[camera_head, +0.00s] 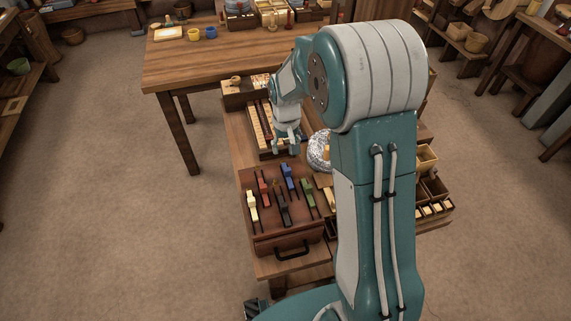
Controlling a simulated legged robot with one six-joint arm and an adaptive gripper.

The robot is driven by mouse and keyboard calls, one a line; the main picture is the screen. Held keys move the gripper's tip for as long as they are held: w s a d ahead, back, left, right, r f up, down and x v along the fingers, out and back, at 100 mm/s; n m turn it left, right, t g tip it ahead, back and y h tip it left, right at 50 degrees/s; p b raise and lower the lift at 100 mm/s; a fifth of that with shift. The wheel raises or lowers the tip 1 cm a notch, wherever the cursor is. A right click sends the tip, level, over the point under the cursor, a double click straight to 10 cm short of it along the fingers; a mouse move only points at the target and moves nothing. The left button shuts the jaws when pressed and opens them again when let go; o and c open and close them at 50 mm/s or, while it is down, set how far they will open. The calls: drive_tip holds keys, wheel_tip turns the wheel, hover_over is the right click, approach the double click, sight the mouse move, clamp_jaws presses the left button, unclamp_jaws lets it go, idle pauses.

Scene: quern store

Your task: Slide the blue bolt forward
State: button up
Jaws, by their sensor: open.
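The blue bolt (289,174) sits in a slot on the brown wooden bolt board (262,228), toward its far edge. It shares the board with a cream bolt (252,205), a red bolt (263,187), a dark bolt (284,208) and a green bolt (308,193). My gripper (286,149) is open and points down, just beyond the board's far edge. It is slightly farther away than the blue bolt and appears apart from it. Its jaws look empty, though they are small in the picture.
A slotted tray (257,130) with pale pieces lies left of my gripper. A grey-white round thing (319,152) stands to its right, partly hidden by my arm. A black handle (292,250) is on the board's near side. A larger table (210,67) stands behind.

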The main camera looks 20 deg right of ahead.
sight(287, 169)
drive_tip(key=shift+w+d+f, duration=0.1)
drive_tip(key=shift+d+f, duration=0.3)
drive_tip(key=shift+f, duration=0.15)
drive_tip(key=f, duration=0.9)
drive_tip(key=shift+a+f, duration=0.2)
drive_tip(key=shift+a, duration=0.1)
drive_tip(key=shift+d+f, duration=0.25)
drive_tip(key=shift+f, duration=0.1)
drive_tip(key=shift+a, duration=0.1)
clamp_jaws()
